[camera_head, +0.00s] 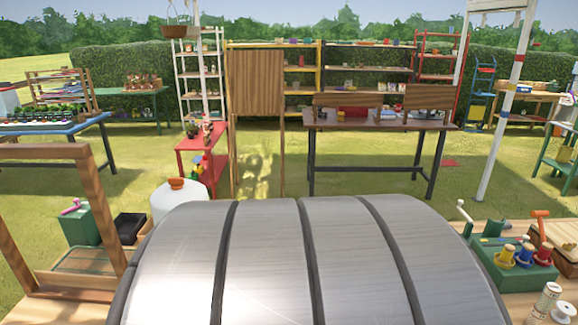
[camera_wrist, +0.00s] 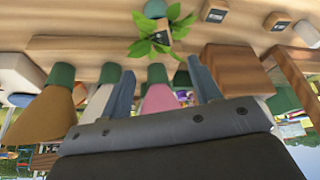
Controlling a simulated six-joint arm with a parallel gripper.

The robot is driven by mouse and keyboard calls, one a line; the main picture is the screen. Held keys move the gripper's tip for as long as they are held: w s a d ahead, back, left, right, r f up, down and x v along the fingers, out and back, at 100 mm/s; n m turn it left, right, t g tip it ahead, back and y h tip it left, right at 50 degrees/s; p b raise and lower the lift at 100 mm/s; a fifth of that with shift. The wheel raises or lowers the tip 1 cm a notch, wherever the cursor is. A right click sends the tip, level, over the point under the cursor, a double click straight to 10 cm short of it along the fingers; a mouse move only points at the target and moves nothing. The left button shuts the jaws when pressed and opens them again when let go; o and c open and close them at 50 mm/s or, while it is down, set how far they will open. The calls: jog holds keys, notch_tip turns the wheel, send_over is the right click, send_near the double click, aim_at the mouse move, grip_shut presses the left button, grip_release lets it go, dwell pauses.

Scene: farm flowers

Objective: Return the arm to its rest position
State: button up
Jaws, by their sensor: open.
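My gripper (camera_wrist: 160,78) shows in the wrist view, which looks upside down, with sky along the bottom edge. Its two blue-grey fingers stand apart, one on each side of a pink tapered thing with a green end (camera_wrist: 160,97). The pink thing appears to be beyond the fingers, and nothing is visibly gripped. In the head view a large grey ribbed surface, which looks like part of my arm, fills the lower middle. The gripper itself does not show there.
A brown tapered thing (camera_wrist: 45,115) and a leafy plant (camera_wrist: 160,35) show in the wrist view. In the head view, a wooden frame (camera_head: 85,165) stands at left and a green holder with coloured pieces (camera_head: 515,270) at right. A brown table (camera_head: 380,120) stands beyond on grass.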

jog(key=shift+x, duration=5.75)
jog(key=shift+d, duration=0.1)
